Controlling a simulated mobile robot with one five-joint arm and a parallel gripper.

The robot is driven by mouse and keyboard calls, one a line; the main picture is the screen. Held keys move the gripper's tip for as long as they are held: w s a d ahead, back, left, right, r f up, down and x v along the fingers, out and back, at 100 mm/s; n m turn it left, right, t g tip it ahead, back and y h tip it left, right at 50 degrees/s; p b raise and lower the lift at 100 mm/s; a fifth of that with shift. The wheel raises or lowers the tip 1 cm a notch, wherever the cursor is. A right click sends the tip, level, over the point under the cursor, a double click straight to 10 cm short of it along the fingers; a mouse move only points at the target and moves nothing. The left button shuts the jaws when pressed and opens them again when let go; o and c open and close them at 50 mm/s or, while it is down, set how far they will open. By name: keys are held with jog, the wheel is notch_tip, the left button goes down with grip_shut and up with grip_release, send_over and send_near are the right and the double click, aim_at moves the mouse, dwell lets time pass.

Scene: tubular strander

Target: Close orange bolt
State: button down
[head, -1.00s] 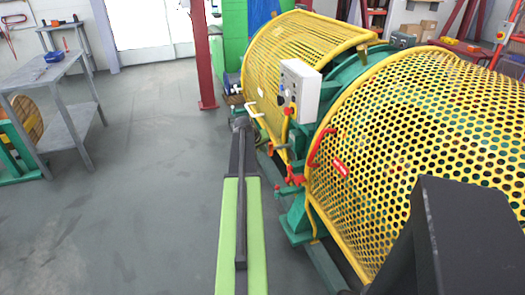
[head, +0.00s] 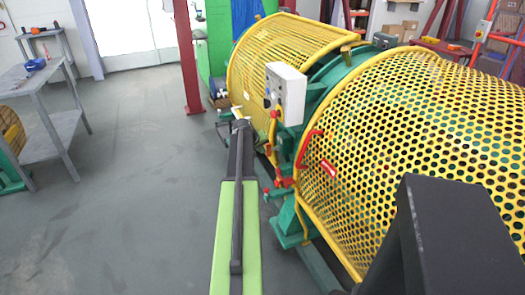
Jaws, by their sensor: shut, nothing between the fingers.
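The orange-red bolt (head: 284,182) sits low on the green frame, at the lower left edge of the near yellow perforated guard (head: 400,140). It is small, and its exact position is hard to tell. A red handle (head: 308,148) is on the guard just above and to the right of it. My arm reaches forward from the bottom centre. My gripper (head: 241,124) is at its far end, small and dark, left of and beyond the bolt in the picture and apart from it. It is shut and empty; its fingers are hard to make out.
A grey control box (head: 286,88) stands between the near guard and the far yellow guard (head: 285,50). A grey table (head: 50,95) stands at the left, and a dark red post (head: 186,60) rises behind. The grey floor (head: 125,190) left of my arm is clear.

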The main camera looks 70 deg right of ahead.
jog(key=w+a+r+p, duration=0.4)
jog(key=a+r+p, duration=0.4)
